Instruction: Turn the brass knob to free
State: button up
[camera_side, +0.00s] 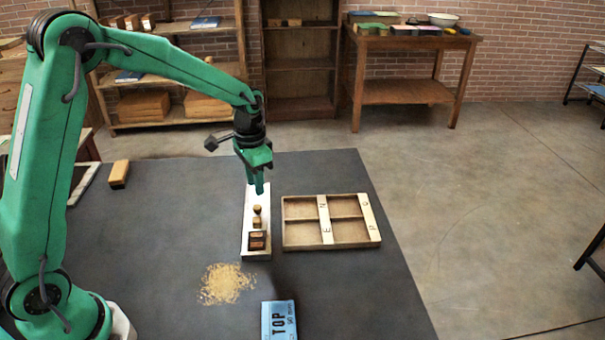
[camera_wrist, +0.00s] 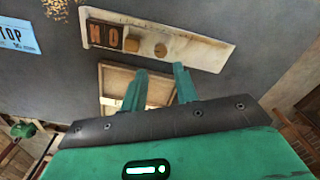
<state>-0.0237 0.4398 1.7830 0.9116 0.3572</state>
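A narrow pale board (camera_side: 248,195) lies on the dark table; it also shows in the wrist view (camera_wrist: 205,53). Two small brass-coloured knob-like pieces stand on it: one nearer my gripper (camera_side: 257,209), in the wrist view (camera_wrist: 160,50), and one beside the dark squares (camera_side: 257,223), in the wrist view (camera_wrist: 131,43). My gripper (camera_side: 258,189) is above the board's far part, apart from the knobs. In the wrist view its fingers (camera_wrist: 158,70) are apart with nothing between them.
A wooden compartment tray (camera_side: 287,243) with two lettered slats lies right of the board. A wooden block (camera_side: 119,173) lies far left. The table is clear between block and board.

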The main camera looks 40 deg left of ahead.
aim_at(257, 207)
jog(key=shift+f, duration=3.5)
grip_shut()
